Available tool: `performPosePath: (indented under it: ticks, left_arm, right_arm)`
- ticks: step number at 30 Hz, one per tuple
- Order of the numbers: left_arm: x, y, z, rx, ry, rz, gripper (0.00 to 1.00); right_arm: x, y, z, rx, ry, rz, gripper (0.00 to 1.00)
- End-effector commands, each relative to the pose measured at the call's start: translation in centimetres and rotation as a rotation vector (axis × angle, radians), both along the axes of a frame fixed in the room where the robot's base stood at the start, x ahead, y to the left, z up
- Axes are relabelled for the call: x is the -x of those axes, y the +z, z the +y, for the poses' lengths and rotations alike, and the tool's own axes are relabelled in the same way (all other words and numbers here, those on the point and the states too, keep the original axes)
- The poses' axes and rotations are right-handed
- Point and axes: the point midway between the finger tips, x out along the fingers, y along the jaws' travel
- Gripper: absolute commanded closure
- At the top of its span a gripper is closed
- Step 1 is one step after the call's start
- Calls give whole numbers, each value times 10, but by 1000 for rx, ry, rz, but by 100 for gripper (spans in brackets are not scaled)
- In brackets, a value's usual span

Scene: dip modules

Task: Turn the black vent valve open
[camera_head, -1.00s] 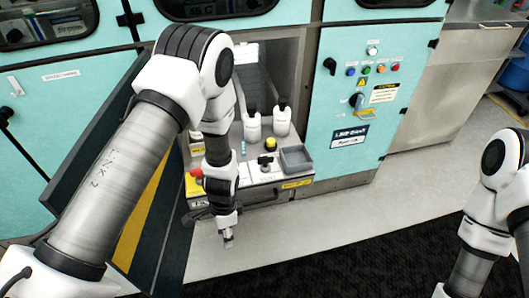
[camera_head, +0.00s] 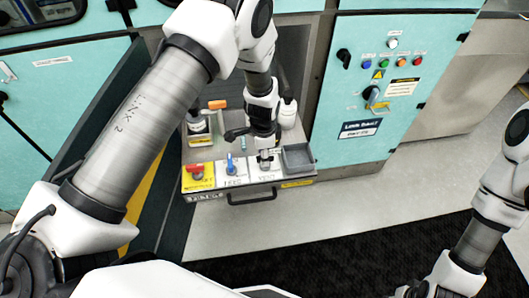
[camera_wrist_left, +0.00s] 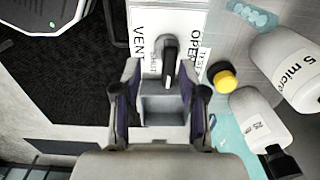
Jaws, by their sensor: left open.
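The black vent valve (camera_wrist_left: 169,55) shows in the left wrist view as a dark lever on a white plate (camera_wrist_left: 143,22) printed "VENT" and "OPEN". My left gripper (camera_wrist_left: 159,78) is open, its two fingers on either side of the view with the lever just beyond and between the tips. I cannot tell whether a finger touches it. In the head view my left gripper (camera_head: 265,158) points down over the vent plate (camera_head: 263,174) and mostly hides the valve. My right arm shows at the right, but its gripper is out of view.
A red valve (camera_head: 196,171) and a blue valve (camera_head: 230,165) stand left of the vent plate. A grey open tray (camera_head: 297,157) is to its right. White bottles (camera_head: 288,113) stand behind.

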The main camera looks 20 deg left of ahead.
Motion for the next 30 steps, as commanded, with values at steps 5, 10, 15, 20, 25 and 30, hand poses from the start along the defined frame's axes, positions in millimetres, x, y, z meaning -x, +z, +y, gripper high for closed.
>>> performPosePath:
  ticks: [5,10,15,20,25,30]
  left_arm:
    - [-1,-17,0,1,0,-1,58]
    - [-1,-17,0,1,0,-1,58]
    - [-1,-17,0,0,0,0,100]
    - [0,-18,0,0,0,2,100]
    - [0,-18,0,0,0,2,100]
    - [1,-19,0,1,13,3,100]
  right_arm:
    - [-1,1,0,0,0,-3,60]
    - [-1,1,0,0,0,-3,60]
    - [-1,1,0,0,0,-2,60]
    - [-1,1,0,0,0,-3,60]
    - [-1,1,0,0,0,-3,60]
    - [-1,0,0,0,0,-2,60]
